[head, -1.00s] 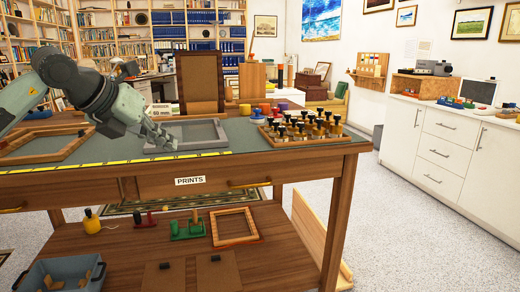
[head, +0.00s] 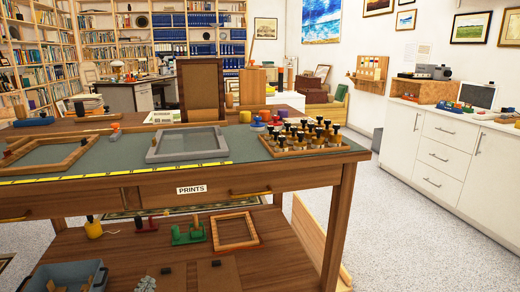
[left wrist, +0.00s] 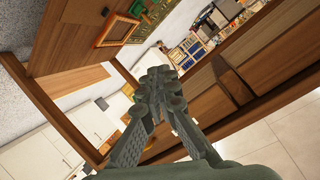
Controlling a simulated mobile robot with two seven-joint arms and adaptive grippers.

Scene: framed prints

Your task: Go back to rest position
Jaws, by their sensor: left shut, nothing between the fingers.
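My left gripper (head: 147,284) shows only as grey fingertips at the bottom edge of the head view, in front of the table's lower shelf. In the left wrist view the left gripper (left wrist: 160,84) has its fingers together with nothing between them. The rest of the left arm is out of the head view. My right gripper is in neither view. The worktable (head: 120,187), with a green top and a PRINTS drawer, stands right ahead. A grey frame (head: 187,143) lies flat on it, clear of the gripper.
A wooden frame (head: 48,152) lies at the table's left, and a rack of black-topped stamps (head: 310,137) sits at its right. The lower shelf holds a small wooden frame (head: 235,230) and a blue-grey bin (head: 65,277). Open floor (head: 420,230) lies to the right.

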